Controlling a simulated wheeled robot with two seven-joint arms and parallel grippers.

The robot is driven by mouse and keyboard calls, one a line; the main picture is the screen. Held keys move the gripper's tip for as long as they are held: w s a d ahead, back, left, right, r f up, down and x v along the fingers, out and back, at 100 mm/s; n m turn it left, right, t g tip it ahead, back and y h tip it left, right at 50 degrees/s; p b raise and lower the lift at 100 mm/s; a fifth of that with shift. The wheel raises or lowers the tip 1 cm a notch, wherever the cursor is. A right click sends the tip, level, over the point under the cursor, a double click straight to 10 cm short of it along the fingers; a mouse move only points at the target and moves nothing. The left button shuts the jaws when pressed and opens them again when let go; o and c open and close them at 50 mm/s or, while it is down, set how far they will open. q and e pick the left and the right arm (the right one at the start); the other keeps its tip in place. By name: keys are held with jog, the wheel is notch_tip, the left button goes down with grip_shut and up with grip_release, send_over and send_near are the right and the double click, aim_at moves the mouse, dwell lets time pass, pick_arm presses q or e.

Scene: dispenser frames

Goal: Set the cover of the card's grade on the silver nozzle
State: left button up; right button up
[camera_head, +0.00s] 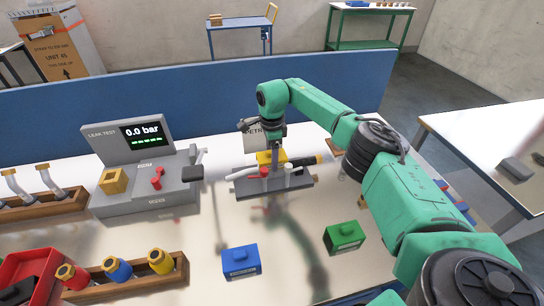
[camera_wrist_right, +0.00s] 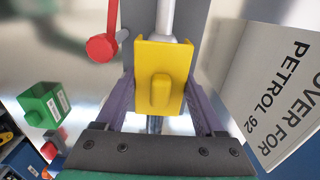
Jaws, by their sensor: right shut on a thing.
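My right gripper (camera_wrist_right: 158,105) is shut on a yellow cover (camera_wrist_right: 162,75), which has a raised rib on its face. In the wrist view a silver nozzle (camera_wrist_right: 167,20) meets the cover's far end; I cannot tell how far the cover sits over it. In the head view the yellow cover (camera_head: 265,157) is under my right gripper (camera_head: 274,148), above the grey holder (camera_head: 245,188). The white card (camera_wrist_right: 292,80) reads "OVER FOR PETROL 92", its edge cut off. My left gripper is not in view.
A red knob (camera_wrist_right: 101,47) is close beside the nozzle. The leak tester (camera_head: 140,185) stands left, showing 0.0 bar. A wooden rack (camera_head: 125,280) with red, blue and yellow-capped nozzles is at the front left, by a red bin (camera_head: 30,270). A blue panel (camera_head: 160,95) closes the back.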

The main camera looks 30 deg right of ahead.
jog(key=shift+f+b, duration=1.05)
jog(key=shift+f, duration=0.4)
jog(key=o, duration=1.4)
jog(key=shift+r, duration=0.1)
notch_tip(320, 180, up, 14)
jog(key=shift+r+b, duration=0.25)
jog(key=shift+b, duration=0.9)
